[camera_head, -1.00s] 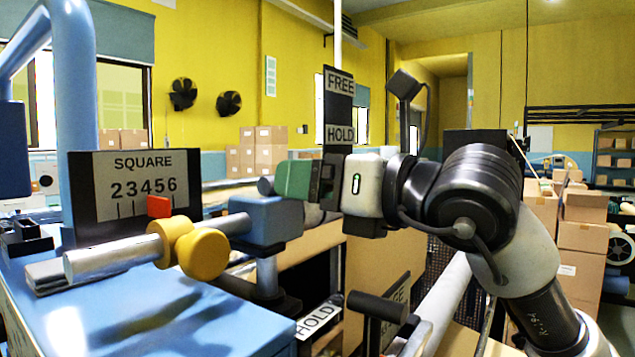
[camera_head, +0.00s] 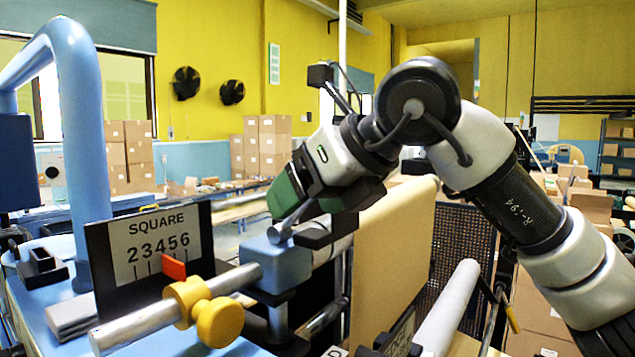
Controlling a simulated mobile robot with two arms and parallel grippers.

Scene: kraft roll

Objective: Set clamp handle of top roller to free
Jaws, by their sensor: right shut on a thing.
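My right gripper (camera_head: 290,205) reaches in from the right, tilted down to the left, with its green fingers close above the blue block (camera_head: 275,262) at the roller end. It is shut on a grey lever, taken as the clamp handle (camera_head: 288,228), whose lower end shows below the fingers near the block. The grip itself is largely hidden. A dark piece (camera_head: 325,232) lies just right of the lever. The upper FREE/HOLD plate is not visible now, so the handle's setting cannot be read. My left gripper is not in view.
A metal bar with a yellow knob (camera_head: 218,322) and a SQUARE scale plate (camera_head: 150,255) stands at left, beside a blue pipe frame (camera_head: 82,130). A pale roller (camera_head: 448,305) lies below.

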